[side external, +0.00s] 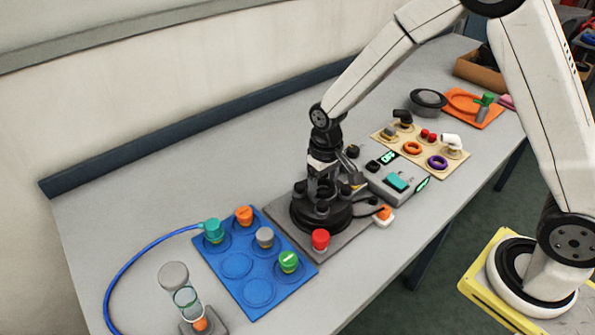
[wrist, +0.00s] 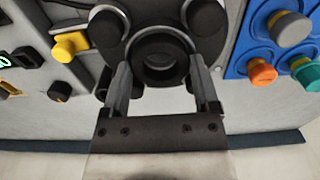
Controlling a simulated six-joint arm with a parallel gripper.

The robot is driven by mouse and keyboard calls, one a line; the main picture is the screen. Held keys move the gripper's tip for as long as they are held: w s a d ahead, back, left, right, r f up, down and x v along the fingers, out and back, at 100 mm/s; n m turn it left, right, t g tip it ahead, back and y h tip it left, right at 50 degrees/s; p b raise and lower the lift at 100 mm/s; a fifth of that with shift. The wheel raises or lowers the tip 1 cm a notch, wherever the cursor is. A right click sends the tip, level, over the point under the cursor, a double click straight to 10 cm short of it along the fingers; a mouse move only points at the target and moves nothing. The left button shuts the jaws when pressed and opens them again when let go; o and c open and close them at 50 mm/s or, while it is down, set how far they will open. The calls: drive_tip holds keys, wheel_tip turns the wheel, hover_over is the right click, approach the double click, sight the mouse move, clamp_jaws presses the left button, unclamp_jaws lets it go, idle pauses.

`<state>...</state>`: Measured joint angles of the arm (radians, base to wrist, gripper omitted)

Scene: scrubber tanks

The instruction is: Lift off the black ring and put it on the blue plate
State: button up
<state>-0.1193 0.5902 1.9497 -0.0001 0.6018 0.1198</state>
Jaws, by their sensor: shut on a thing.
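My gripper (side external: 325,178) points down over the dark device with the round black base (side external: 312,217). In the wrist view, my gripper (wrist: 161,75) has its two fingers on either side of a black ring (wrist: 160,58) and is shut on it. The ring is at the device's middle; I cannot tell whether it is clear of its seat. In the side view it is hard to make out among the dark parts. The blue plate (side external: 215,265) lies left of the device and shows at the right of the wrist view (wrist: 238,62). Two of its round recesses look empty, at its front left.
The plate's other recesses hold teal (side external: 213,230), orange (side external: 244,215), grey (side external: 265,237) and green (side external: 289,262) parts. A blue hose (side external: 130,262) runs from the teal one. A clear cylinder (side external: 185,297) stands left of the plate. A red knob (side external: 320,239) rises near the device's front.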

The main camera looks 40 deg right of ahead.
drive_tip(key=shift+r, duration=1.15)
idle(0.9)
drive_tip(key=shift+r, duration=2.3)
drive_tip(key=s+a+f, duration=0.1)
drive_tip(key=s+a, duration=1.5)
drive_tip(key=s, duration=0.2)
drive_tip(key=shift+s+a, duration=0.25)
drive_tip(key=shift+s, duration=0.15)
drive_tip(key=shift+f, duration=0.1)
